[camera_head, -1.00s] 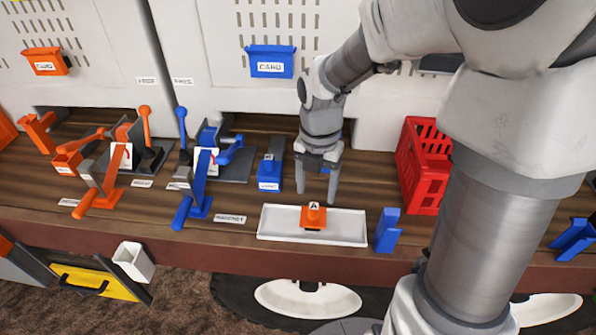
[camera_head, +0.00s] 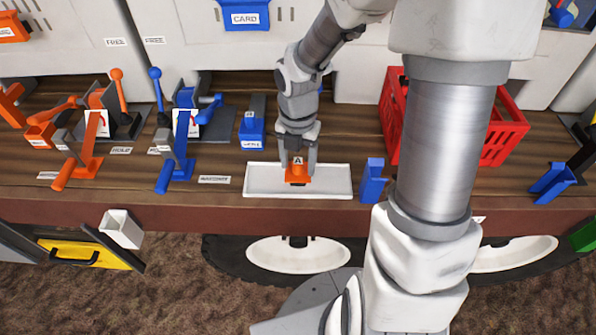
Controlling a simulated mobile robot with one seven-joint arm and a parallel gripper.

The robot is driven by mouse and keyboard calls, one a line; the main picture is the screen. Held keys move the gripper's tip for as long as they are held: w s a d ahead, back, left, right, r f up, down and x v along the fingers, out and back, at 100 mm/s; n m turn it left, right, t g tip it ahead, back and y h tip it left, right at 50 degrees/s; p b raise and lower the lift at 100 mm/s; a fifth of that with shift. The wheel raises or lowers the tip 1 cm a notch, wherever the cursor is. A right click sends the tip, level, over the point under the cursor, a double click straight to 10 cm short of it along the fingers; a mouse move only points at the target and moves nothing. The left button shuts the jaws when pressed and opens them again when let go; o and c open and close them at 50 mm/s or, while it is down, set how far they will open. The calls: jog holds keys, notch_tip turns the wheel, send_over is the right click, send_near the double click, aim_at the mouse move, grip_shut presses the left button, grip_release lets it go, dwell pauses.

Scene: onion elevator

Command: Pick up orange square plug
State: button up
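The orange square plug (camera_head: 298,174) has an "A" label on its top and sits in the white tray (camera_head: 262,186) near the front edge of the workbench. My gripper (camera_head: 298,164) points down at the plug, one finger on either side of its upper part. The fingers are apart. I cannot tell whether they touch the plug. The plug looks upright and appears to rest on the tray floor.
A blue block (camera_head: 373,182) stands just right of the tray, and a red crate (camera_head: 505,128) is behind my arm. A blue part (camera_head: 252,128) is behind the tray's left. Orange levers (camera_head: 92,140) and blue levers (camera_head: 178,150) stand left.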

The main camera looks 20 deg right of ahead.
grip_shut()
jog(key=shift+r, duration=0.15)
